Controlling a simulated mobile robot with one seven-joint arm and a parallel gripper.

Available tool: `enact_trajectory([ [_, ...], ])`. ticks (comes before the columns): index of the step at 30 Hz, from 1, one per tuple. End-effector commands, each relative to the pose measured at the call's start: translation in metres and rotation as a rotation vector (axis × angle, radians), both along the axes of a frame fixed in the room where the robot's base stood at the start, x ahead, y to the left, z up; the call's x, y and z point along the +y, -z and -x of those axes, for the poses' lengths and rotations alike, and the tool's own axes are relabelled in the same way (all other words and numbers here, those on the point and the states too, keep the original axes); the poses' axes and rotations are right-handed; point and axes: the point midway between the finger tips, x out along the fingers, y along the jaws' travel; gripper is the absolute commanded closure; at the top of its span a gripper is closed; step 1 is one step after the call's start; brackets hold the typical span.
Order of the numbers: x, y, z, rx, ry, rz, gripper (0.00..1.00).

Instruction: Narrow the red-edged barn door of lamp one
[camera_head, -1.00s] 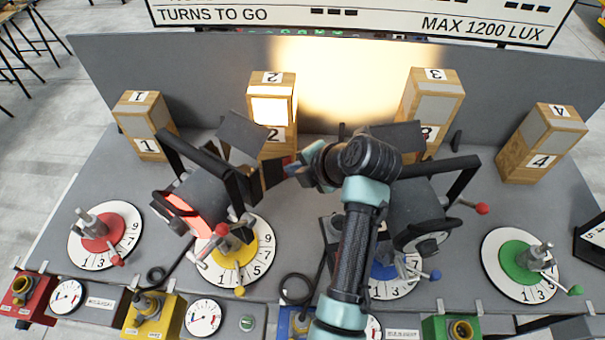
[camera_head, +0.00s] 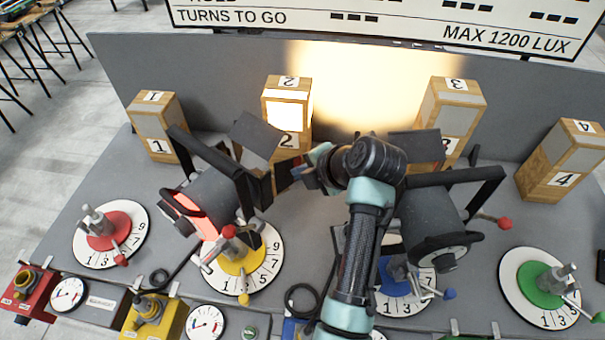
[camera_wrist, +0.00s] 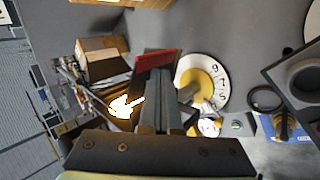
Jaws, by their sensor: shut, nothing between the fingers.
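Lamp one (camera_head: 205,200) is the dark lamp at the left with a red-lit back, held in a black yoke. Its dark barn doors stand out at the front; one upper flap (camera_head: 254,136) is raised. The red-edged barn door (camera_wrist: 158,60) shows its red strip in the wrist view, across the ends of my fingers. In the head view its dark panel (camera_head: 284,174) is just left of my gripper (camera_head: 306,174). My gripper is shut with nothing between its fingers, and its fingers (camera_wrist: 160,85) are close beside the door. I cannot tell whether they touch.
A second lamp (camera_head: 432,215) stands just right of my arm. Numbered wooden blocks, such as block two (camera_head: 289,140), stand along the grey back wall (camera_head: 225,70). The yellow dial (camera_head: 262,262) and red dial (camera_head: 128,218) lie in front, with cables and coloured control boxes at the near edge.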

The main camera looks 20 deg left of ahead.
Motion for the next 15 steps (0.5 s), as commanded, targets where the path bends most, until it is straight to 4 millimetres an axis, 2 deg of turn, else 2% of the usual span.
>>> enact_trajectory([
  [15,0.012,0.001,-0.011,-0.001,-0.001,-0.001,1.0],
])
